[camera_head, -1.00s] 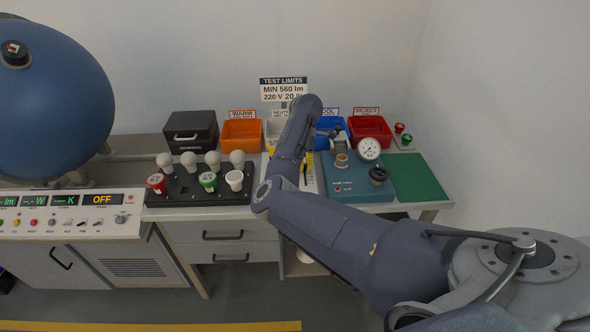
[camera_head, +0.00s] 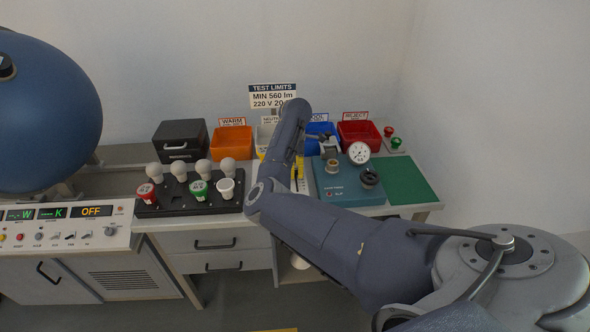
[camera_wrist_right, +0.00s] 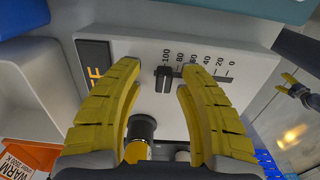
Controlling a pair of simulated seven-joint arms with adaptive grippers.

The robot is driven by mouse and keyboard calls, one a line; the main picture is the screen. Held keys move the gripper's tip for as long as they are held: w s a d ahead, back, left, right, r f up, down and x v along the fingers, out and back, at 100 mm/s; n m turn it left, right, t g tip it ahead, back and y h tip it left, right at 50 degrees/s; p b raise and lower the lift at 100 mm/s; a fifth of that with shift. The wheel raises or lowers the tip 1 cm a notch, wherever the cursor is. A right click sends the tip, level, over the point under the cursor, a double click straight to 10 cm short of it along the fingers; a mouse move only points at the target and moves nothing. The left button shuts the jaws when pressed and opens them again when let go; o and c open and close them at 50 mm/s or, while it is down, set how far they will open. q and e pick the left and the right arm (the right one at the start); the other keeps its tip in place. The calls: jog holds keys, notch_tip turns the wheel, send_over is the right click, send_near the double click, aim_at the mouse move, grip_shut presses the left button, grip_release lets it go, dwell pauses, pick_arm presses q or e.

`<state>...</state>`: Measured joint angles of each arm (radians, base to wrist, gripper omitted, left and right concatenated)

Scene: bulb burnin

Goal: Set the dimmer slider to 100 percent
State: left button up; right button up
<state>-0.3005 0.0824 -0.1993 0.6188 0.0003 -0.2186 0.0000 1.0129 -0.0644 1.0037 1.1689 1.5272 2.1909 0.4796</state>
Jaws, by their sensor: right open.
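The dimmer slider (camera_wrist_right: 163,78) is a dark knob on a pale panel (camera_wrist_right: 150,48) with a printed scale from 100 to 0. The knob stands at the 100 end of its slot, just below the 100 mark. My right gripper (camera_wrist_right: 158,70) is open, with its yellow fingers on either side of the knob. A gap shows on both sides, and I cannot tell whether any part touches it. In the head view, my right arm hides most of the panel and the slider, and only bits of yellow finger show beside it. My left gripper is not in view.
The blue test box (camera_head: 345,190) with a gauge (camera_head: 359,153) stands right of the panel. A black bulb rack (camera_head: 180,207) stands to the left. Orange (camera_head: 232,140), blue and red (camera_head: 359,134) bins line the back. A green mat (camera_head: 405,180) is clear.

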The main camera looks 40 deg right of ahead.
notch_tip(320, 180, up, 12)
dwell(0.6)
